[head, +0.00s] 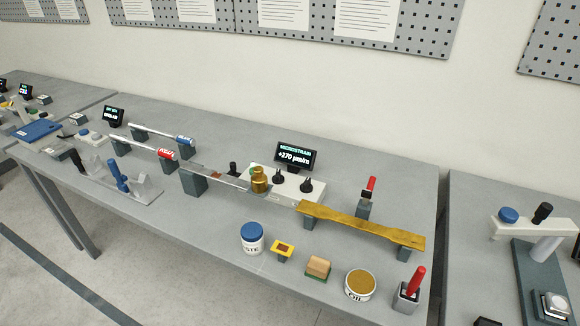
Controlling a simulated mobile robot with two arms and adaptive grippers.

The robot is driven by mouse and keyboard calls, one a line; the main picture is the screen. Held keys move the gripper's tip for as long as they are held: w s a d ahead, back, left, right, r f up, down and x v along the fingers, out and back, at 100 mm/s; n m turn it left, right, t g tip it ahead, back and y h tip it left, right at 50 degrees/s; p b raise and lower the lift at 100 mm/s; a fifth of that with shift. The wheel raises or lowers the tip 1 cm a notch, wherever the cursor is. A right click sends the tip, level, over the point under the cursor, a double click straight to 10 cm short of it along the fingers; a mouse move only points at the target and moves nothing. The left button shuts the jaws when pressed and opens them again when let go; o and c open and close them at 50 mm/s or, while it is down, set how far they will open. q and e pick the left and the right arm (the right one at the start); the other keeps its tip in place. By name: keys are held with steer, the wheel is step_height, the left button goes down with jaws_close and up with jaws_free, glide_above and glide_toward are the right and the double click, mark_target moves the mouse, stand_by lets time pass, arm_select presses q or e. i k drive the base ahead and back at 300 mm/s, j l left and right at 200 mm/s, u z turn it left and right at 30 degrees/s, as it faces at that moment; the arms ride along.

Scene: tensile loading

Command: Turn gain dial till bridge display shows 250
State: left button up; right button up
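Two black knobs stand on top of the box, a left knob (279,177) and a right knob (306,185). Their labels are too small to read, so I cannot tell which is the gain dial. Neither of my grippers is in view, and nothing touches the knobs.
A brass weight (260,182) stands just left of the knobs, by a beam (215,175) on a grey block. A yellow-brown bar (360,224) lies in front right. A blue-lidded paste jar (252,240) and an oil tin (360,284) stand near the front edge.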

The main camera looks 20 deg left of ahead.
mark_target(306, 187)
steer(key=l, duration=0.7)
steer(key=i+l, duration=0.15)
steer(key=l, duration=0.55)
